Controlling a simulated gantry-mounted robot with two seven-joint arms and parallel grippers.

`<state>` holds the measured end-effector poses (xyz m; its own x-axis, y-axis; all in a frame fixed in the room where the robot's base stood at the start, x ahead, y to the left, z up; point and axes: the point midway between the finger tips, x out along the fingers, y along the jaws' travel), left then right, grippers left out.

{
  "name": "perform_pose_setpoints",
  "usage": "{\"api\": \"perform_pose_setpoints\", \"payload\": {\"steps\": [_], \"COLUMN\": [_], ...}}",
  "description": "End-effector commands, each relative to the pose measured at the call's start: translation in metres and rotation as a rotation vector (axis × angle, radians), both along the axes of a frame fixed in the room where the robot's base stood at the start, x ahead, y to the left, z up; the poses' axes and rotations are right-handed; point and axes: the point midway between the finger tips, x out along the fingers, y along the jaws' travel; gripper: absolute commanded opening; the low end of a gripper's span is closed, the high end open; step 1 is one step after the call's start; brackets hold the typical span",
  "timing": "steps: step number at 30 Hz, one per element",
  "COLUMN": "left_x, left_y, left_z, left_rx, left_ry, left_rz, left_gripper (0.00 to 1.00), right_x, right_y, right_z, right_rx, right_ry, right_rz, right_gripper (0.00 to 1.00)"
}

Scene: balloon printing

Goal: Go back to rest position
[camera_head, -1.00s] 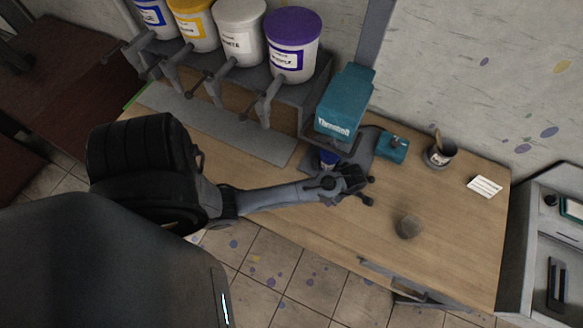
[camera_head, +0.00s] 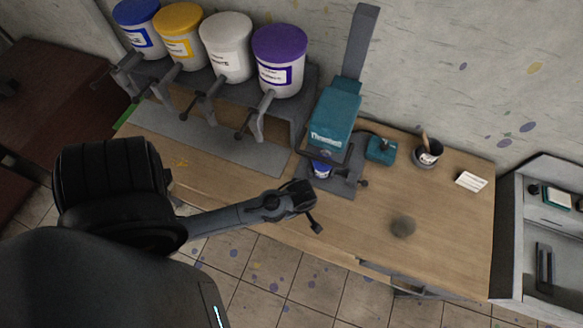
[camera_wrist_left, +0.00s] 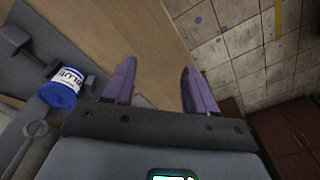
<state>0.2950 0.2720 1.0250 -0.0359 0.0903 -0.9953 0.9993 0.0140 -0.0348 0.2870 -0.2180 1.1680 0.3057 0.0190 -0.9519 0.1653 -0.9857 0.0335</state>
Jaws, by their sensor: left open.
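My left gripper (camera_head: 312,208) reaches in from the left over the front of the wooden table, open and empty. A small blue-topped paint can (camera_head: 321,169) stands in the teal machine (camera_head: 333,120), apart from the gripper and behind it. In the left wrist view the two purple fingers (camera_wrist_left: 158,88) are spread with nothing between them. The can, with a label that seems to read BLUE (camera_wrist_left: 60,88), shows to their left. My right gripper is not in view.
Blue, yellow, white and purple paint buckets (camera_head: 280,62) stand on a dispenser rack at the back left. A teal box (camera_head: 381,149), a cup (camera_head: 428,152) and a white card (camera_head: 471,181) lie right of the machine. The table's right part (camera_head: 450,220) is mostly clear.

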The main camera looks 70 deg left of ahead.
Motion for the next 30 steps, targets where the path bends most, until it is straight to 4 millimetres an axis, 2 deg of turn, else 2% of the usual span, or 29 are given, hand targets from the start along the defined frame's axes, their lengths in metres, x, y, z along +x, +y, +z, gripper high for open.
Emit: {"api": "perform_pose_setpoints", "payload": {"steps": [17, 21, 23, 25, 30], "left_x": [-0.003, -0.022, -0.029, -0.031, -0.027], "left_y": [-0.001, -0.003, -0.009, -0.019, -0.036], "left_z": [0.002, 0.004, 0.019, 0.044, 0.096], "left_rx": [-0.003, -0.005, -0.014, -0.03, -0.04], "left_ry": [0.001, 0.032, 0.017, -0.022, -0.112], "left_rz": [-0.016, -0.019, -0.032, -0.117, -0.55], "left_gripper": [0.56, 0.56, 0.56, 0.56, 0.56], "right_x": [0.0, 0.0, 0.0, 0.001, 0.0], "right_y": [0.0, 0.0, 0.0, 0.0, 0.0], "right_z": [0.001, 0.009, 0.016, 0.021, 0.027], "right_rx": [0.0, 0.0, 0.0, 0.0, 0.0], "right_ry": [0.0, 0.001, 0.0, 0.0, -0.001], "right_rz": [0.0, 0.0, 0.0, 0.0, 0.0], "right_gripper": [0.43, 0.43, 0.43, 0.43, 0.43]}}
